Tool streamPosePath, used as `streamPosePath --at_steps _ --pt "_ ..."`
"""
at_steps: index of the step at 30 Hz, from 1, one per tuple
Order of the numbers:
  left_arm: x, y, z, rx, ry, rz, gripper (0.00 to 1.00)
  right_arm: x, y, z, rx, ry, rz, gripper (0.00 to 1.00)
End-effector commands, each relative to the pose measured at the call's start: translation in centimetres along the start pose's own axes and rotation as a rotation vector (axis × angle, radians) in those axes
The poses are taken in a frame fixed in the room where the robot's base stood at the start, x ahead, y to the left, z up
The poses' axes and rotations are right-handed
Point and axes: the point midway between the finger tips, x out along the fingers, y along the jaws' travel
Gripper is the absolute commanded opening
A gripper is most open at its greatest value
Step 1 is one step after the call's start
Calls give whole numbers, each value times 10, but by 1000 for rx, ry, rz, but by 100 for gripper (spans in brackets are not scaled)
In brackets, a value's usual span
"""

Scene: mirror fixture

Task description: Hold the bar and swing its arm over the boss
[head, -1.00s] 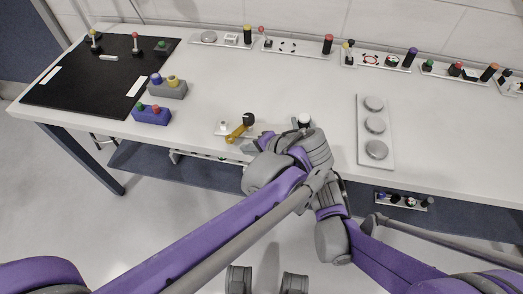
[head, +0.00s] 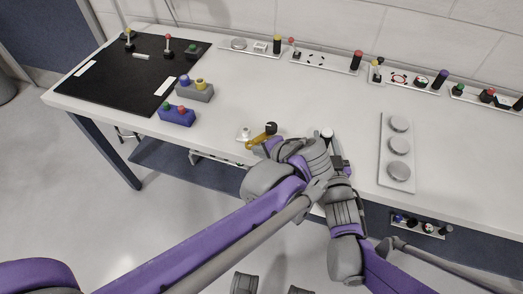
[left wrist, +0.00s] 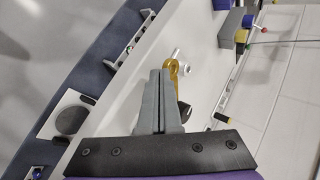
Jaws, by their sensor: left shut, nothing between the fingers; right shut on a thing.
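A mustard-yellow arm (head: 255,143) with a black knob (head: 270,128) lies near the table's front edge. A small pale boss (head: 243,132) stands just left of it. In the left wrist view the yellow arm (left wrist: 173,70) shows by the fingertips, its knob partly hidden. My left gripper (head: 263,151) is shut and empty, close beside the yellow arm; contact is unclear. The left wrist view shows its fingers (left wrist: 160,75) together. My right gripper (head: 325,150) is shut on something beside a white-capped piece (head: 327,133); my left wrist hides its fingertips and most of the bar.
A plate with several grey discs (head: 397,160) lies to the right. A blue block (head: 177,116), a grey block (head: 195,90) and a black mat (head: 120,80) are at left. Several small fixtures line the back edge. The table's middle is clear.

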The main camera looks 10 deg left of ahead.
Motion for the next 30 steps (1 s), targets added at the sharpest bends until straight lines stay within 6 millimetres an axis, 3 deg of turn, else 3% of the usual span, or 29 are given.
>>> streamPosePath --at_steps 18,30 --pt "34 -32 14 351 380 -1 0 0 0 0 0 1 0 0" --pt "51 -47 9 364 391 -2 0 0 0 0 0 1 0 0"
